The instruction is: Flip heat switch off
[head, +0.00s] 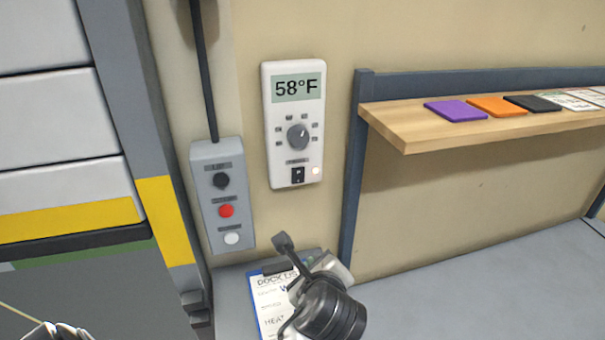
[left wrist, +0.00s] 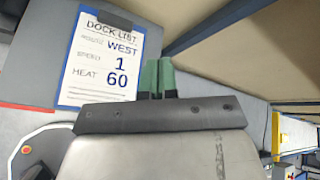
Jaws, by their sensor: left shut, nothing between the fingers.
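The white wall thermostat (head: 268,120) reads 58°F and has a round grey dial (head: 298,137). Near its bottom is a small black heat switch (head: 297,175); its exact position is too small to tell. A small light (head: 316,170) beside the switch glows pale. My left gripper (head: 281,241) is below the thermostat, apart from the switch, near the clipboard. In the left wrist view its green-tipped fingers (left wrist: 157,76) are together and empty. The thermostat is not visible in that view.
A grey control box (head: 205,225) with black, red and white buttons is left of the thermostat. A clipboard (left wrist: 112,62) reads WEST, 1, HEAT 60. A wooden shelf (head: 400,128) holding coloured cards juts out at the right. The wall below the thermostat is clear.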

